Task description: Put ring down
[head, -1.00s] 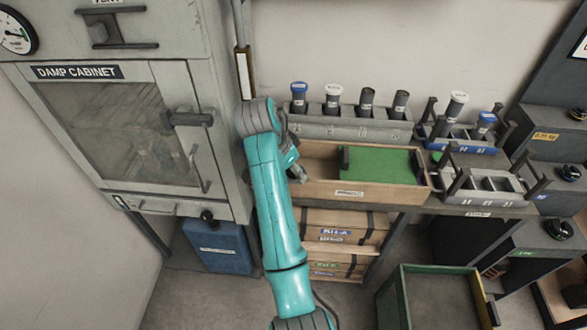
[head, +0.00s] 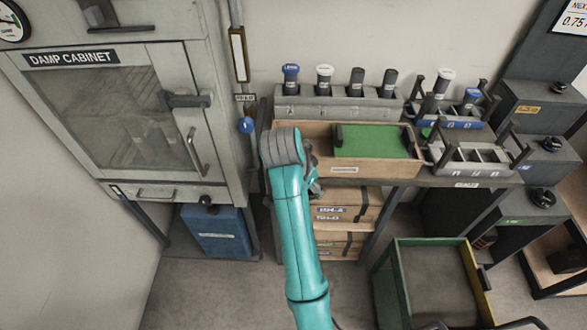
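My teal arm reaches up the middle of the head view, and its wrist hides much of the wooden tray's left end. Only part of my gripper (head: 314,182) shows, dark and small, at the right side of the wrist by the tray's front edge. I cannot tell whether its fingers are open or shut. No ring can be made out; one in or behind the gripper would be hidden. The wooden tray (head: 372,171) sits on the bench with a green lining (head: 375,142) in its right part.
A grey rack (head: 340,109) with several dark cylinders stands behind the tray. Slotted trays (head: 470,172) stand to its right. The damp cabinet (head: 75,58) is at left, shut. A blue round tag (head: 246,125) hangs beside it. A green-and-yellow bin (head: 400,285) stands on the floor.

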